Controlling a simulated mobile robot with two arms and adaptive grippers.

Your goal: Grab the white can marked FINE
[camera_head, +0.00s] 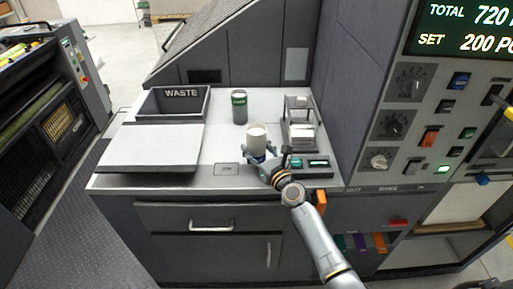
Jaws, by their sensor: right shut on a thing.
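A white can (257,136) with a pale open-looking top stands upright over the grey counter. My right gripper (259,156) comes from the lower right and is shut around the lower part of this can. The fingers hide its base, so I cannot tell whether it touches the counter. No marking is readable on it from here. A second can (239,108), dark green-grey with a pale top and a small green label, stands behind it to the left. Its label is too small to read surely. My left gripper is not in view.
A dark tray marked WASTE (184,93) sits at the back left, behind a flat pale board (150,148). A small metal-and-glass device (300,130) stands close right of the held can. A control panel (420,120) rises at the right. Counter between board and can is clear.

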